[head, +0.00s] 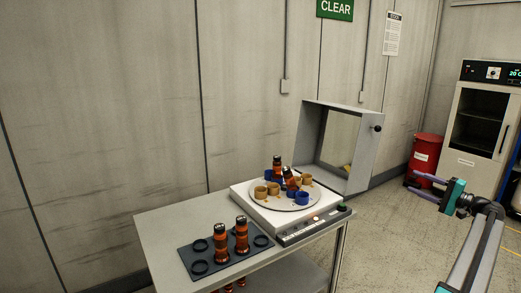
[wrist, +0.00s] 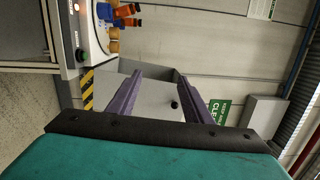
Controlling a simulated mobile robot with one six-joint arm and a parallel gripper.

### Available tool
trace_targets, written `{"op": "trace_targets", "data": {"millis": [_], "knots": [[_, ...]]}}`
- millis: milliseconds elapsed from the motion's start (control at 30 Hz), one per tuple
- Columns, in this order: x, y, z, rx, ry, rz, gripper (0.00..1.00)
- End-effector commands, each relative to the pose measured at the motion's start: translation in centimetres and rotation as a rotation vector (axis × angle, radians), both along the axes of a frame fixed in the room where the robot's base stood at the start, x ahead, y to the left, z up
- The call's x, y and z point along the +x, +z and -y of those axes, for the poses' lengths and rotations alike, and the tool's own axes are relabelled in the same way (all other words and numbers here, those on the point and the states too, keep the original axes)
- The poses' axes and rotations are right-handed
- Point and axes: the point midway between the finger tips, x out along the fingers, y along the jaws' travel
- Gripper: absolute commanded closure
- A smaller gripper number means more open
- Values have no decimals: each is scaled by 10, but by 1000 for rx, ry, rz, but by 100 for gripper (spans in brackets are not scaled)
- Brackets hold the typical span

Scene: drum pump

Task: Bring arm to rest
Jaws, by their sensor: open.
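My gripper (head: 409,180) is in the right of the head view, held up in the air to the right of the cart and apart from everything. Its two purple fingers are spread with nothing between them. In the wrist view the fingers (wrist: 158,76) also stand apart and empty, with the grey lid behind them. My arm reaches in from the lower right of the head view.
A grey cart (head: 165,225) carries a white machine (head: 300,225) with coloured cups and orange-brown vials on its round plate. Its grey lid (head: 365,145) stands open. A dark rack (head: 205,265) holds two vials. A red drum (head: 424,155) and a cabinet (head: 470,165) stand behind my gripper.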

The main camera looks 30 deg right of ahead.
Motion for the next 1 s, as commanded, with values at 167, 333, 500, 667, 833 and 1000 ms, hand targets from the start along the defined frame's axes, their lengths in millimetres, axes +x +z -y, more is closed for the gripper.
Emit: {"op": "trace_targets", "data": {"millis": [167,333,500,667,833,1000], "knots": [[50,-59,-49,15,56,-91,54],[91,-116,-99,21,111,-182,54],[125,-171,-154,16,171,-276,54],[150,-223,-210,6,234,-366,54],[168,-277,-274,-13,304,-465,54],[178,-329,-340,-44,380,-564,54]]}}
